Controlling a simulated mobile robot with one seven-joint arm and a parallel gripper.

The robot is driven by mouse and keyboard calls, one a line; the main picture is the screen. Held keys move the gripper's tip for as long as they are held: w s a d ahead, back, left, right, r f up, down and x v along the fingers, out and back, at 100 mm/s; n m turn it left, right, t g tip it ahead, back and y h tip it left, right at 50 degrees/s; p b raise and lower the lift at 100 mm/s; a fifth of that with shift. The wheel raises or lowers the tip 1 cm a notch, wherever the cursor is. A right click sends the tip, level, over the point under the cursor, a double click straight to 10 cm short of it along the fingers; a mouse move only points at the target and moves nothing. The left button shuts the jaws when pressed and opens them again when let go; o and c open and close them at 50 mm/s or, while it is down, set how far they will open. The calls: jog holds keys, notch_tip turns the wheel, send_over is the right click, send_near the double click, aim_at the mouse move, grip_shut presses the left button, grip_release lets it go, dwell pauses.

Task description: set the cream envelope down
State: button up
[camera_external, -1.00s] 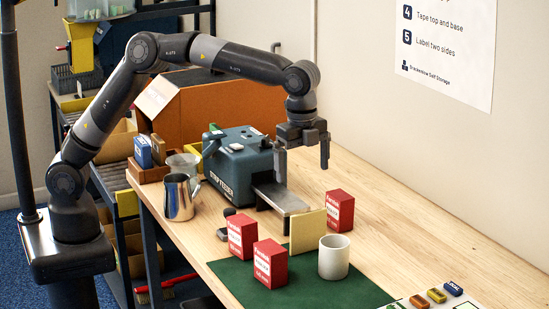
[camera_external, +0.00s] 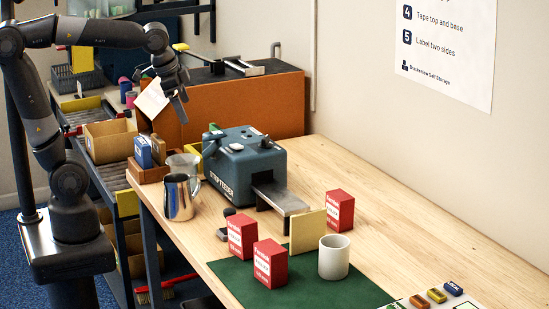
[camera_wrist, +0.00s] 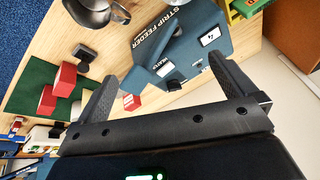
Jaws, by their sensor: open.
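The cream envelope (camera_external: 308,232) stands upright at the back edge of the green mat (camera_external: 300,290) on the wooden bench, among three red boxes and behind a white mug (camera_external: 334,257). Nothing of mine touches it. My gripper (camera_external: 180,104) is far from it, raised at the back left beside a white panel. In the wrist view my gripper (camera_wrist: 166,88) has its two fingers wide apart with nothing between them. I cannot pick out the envelope clearly in the wrist view.
Red boxes (camera_external: 242,236), (camera_external: 270,264) and (camera_external: 340,211) stand around the envelope. A blue strip feeder (camera_external: 240,165) and a metal jug (camera_external: 179,197) stand further back. An orange-brown panel (camera_external: 250,108) rises behind.

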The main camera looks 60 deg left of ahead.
jog(key=s+a+f+n+t, duration=0.1)
jog(key=s+a+f+n, duration=0.3)
jog(key=s+a, duration=0.3)
jog(key=shift+s+f+n, duration=0.3)
jog(key=shift+s+f, duration=0.15)
jog(key=shift+s, duration=0.55)
